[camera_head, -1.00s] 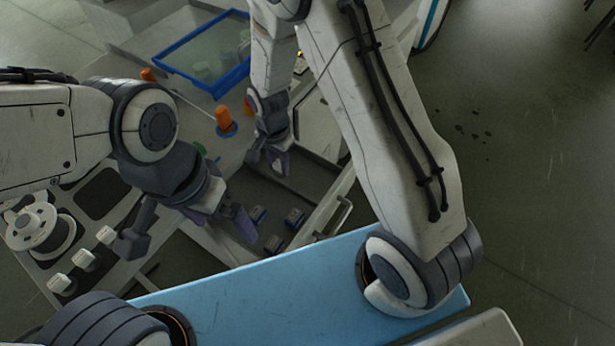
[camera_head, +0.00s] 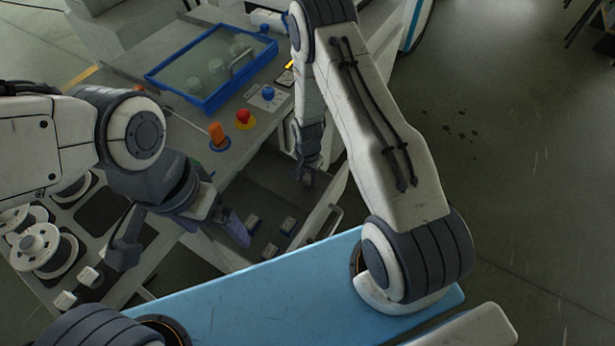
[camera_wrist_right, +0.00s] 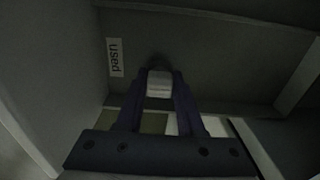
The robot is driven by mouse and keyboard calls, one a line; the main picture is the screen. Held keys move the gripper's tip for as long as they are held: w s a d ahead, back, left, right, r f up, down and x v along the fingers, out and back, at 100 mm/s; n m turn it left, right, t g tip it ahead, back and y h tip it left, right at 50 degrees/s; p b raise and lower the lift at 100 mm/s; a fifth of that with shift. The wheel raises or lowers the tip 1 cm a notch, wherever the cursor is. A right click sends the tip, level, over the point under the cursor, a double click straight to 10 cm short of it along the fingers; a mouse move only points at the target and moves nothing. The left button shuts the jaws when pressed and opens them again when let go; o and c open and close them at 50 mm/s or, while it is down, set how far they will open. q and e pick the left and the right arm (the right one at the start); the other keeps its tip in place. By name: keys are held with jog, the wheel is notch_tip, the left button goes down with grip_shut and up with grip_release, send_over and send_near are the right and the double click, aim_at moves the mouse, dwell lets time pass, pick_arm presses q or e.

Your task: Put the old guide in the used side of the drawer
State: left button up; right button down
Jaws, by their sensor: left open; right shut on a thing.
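The drawer (camera_head: 272,192) stands open below the machine top. In the right wrist view, a "used" label (camera_wrist_right: 116,57) lies upside down on the drawer floor (camera_wrist_right: 215,60). My right gripper (camera_head: 306,172) points down into the far right part of the drawer. In its wrist view, the purple fingers are shut on a small whitish block, the old guide (camera_wrist_right: 159,84), beside the label. I cannot tell whether the guide touches the floor. My left gripper (camera_head: 236,228) is open and empty over the drawer's near left edge.
A blue-framed tank (camera_head: 205,75), a red button (camera_head: 244,116) and an orange knob (camera_head: 217,130) are on the machine top. White wire spools (camera_head: 38,246) are at left.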

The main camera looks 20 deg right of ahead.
jog(key=shift+f, duration=0.35)
jog(key=shift+f, duration=0.1)
jog(key=c, duration=0.5)
grip_release()
